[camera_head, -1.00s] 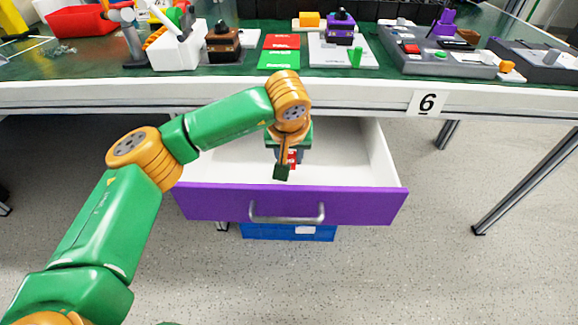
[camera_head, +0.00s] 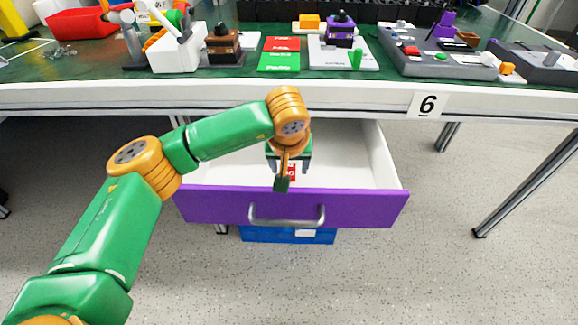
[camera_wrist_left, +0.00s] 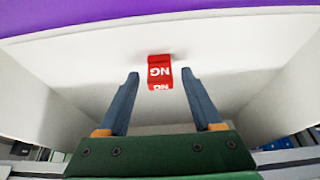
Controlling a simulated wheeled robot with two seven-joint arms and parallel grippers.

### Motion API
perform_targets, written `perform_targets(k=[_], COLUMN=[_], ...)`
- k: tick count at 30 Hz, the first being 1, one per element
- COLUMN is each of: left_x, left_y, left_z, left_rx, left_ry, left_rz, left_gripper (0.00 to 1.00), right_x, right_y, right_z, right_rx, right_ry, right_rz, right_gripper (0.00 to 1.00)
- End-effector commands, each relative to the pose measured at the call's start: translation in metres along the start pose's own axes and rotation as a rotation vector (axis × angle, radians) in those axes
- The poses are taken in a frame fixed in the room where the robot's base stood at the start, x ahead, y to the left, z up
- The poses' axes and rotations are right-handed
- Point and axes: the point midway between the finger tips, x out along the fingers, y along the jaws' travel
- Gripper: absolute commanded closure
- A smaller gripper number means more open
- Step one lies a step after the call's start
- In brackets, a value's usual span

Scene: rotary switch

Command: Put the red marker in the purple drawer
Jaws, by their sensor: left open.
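The red marker (camera_head: 291,172), a small red block with white "NG" lettering, is inside the open purple drawer (camera_head: 360,208), near its front panel. In the left wrist view the red marker (camera_wrist_left: 159,70) appears to rest on the white drawer floor. My left gripper (camera_head: 290,170) reaches down into the drawer at the marker. In the wrist view its two fingers (camera_wrist_left: 160,82) are spread, one on each side of the marker, with visible gaps. Part of the marker is hidden behind the gripper in the head view. My right gripper is not in view.
The table edge (camera_head: 230,97) runs above and behind the drawer. On the green tabletop are a red sheet (camera_head: 281,44), a green sheet (camera_head: 279,61), a white box (camera_head: 177,55) and grey switch panels (camera_head: 435,58). The rest of the drawer floor looks empty. A blue box (camera_head: 288,235) is below the drawer.

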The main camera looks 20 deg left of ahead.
Motion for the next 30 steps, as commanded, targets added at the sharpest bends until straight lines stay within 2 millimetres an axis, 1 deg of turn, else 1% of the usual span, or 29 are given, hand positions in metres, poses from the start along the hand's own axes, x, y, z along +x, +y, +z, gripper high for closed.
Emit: perform_targets(k=[1,6,9,12,16,27,29,30], left_x=[-0.016,-0.067,-0.090,-0.104,-0.111,-0.111,-0.115,-0.121], left_y=[0.000,0.000,0.000,0.000,0.000,0.000,0.000,0.000], left_z=[-0.003,-0.003,-0.002,-0.001,-0.001,0.000,-0.002,-0.005], left_rx=[0.001,0.001,0.001,0.000,0.000,0.000,0.000,0.000], left_ry=[0.006,0.007,0.005,0.003,0.002,0.001,0.001,0.002], left_rz=[0.002,0.002,0.001,0.000,-0.001,-0.001,-0.001,-0.001], left_gripper=[0.33,0.33,0.33,0.33,0.33,0.33,0.33,0.33], right_x=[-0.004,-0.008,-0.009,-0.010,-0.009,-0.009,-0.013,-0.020], right_y=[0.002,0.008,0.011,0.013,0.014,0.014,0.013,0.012], right_z=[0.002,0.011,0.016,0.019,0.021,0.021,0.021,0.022], right_rx=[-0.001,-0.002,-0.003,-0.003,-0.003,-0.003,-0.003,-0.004], right_ry=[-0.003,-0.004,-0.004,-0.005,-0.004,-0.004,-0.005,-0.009], right_rz=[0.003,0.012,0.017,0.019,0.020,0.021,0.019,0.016], right_gripper=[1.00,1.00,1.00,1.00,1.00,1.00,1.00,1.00])
